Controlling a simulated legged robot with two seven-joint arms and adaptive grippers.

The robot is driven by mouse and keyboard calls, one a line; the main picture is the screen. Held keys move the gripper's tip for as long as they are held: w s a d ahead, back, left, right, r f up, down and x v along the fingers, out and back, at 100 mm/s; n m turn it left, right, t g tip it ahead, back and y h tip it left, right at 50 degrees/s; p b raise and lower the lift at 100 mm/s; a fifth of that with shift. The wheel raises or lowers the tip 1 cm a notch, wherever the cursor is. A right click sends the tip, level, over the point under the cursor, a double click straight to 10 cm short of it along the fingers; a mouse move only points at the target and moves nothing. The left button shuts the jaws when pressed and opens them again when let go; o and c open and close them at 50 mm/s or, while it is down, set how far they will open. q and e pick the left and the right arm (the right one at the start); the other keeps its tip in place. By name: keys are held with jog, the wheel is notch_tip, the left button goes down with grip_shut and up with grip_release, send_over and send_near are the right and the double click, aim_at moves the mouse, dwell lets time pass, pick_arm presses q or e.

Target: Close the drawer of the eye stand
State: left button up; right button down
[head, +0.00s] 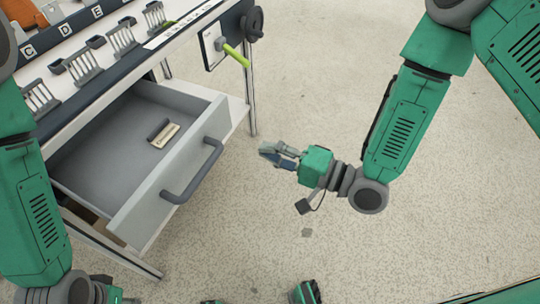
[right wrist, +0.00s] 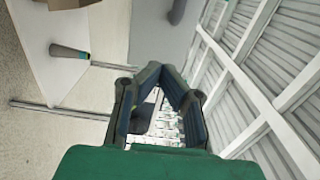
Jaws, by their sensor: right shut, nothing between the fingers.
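The drawer (head: 172,177) of the eye stand (head: 88,75) is pulled out toward me in the head view. Its grey front panel carries a dark bar handle (head: 193,176). A small beige and dark item (head: 164,133) lies on the drawer floor. My right gripper (head: 266,150) is shut and empty. In the picture it is to the right of the drawer front, apart from the handle. In the right wrist view its fingers (right wrist: 167,75) show in front of the camera. My left arm comes in at the left edge; its gripper does not show clearly.
The stand top holds a row of metal combs (head: 122,38) and lettered labels. A dark handwheel (head: 252,22) and a lever with a yellow-green grip (head: 236,56) stick out at the stand's right end.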

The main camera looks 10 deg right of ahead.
aim_at(215, 131)
jog(key=b+x, duration=0.2)
jog(key=x, duration=0.8)
jog(key=shift+w+a, duration=0.25)
jog(key=shift+a, duration=0.1)
jog(key=shift+a, duration=0.15)
